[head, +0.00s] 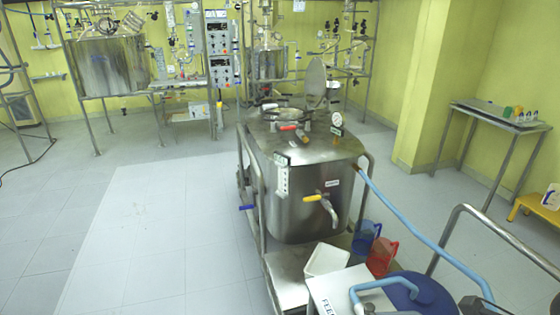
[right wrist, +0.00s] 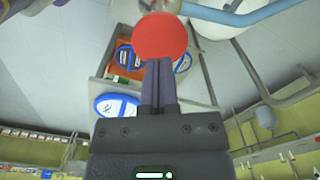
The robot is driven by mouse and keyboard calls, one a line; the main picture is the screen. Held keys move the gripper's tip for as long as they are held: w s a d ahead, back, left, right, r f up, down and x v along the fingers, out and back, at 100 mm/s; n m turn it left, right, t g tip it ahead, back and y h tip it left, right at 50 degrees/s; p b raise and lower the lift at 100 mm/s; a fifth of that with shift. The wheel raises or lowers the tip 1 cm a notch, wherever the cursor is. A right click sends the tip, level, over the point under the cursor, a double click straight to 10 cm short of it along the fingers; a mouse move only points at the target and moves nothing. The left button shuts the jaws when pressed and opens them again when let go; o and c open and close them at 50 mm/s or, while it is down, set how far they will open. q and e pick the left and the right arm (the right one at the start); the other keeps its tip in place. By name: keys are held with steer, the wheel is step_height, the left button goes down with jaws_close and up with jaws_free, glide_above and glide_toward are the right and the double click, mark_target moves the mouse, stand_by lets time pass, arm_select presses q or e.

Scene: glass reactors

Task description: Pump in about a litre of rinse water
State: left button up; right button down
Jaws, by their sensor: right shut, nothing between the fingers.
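The steel vessel (head: 305,195) stands on a wheeled frame in the middle of the head view, its round lid (head: 317,85) raised. A blue hose (head: 425,235) runs from its right side down to the front right. A blue drum (head: 415,290) stands at the bottom edge, beside a white box (head: 345,290) lettered "FEED", partly cut off. In the right wrist view my right gripper (right wrist: 158,68) is shut and empty. Its fingertips are at the lower edge of a round red knob or button (right wrist: 162,35); I cannot tell whether they touch. My left gripper is not in view.
A blue jug (head: 366,238) and a red jug (head: 382,257) stand right of the vessel. A steel rail (head: 500,235) curves at the right. A side table (head: 500,117) stands by the right wall. The floor (head: 150,220) at left is clear.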

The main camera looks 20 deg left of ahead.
steer(key=shift+f, duration=0.1)
stand_by(0.4)
step_height(320, 180, down, 3)
steer(key=b, duration=0.2)
steer(key=shift+b, duration=0.3)
step_height(320, 180, down, 2)
steer(key=shift+b, duration=0.85)
step_height(320, 180, down, 4)
steer(key=b, duration=0.3)
steer(key=shift+f+b, duration=0.15)
steer(key=shift+b, duration=0.15)
step_height(320, 180, up, 10)
steer(key=p, duration=0.7)
steer(key=shift+f, duration=0.2)
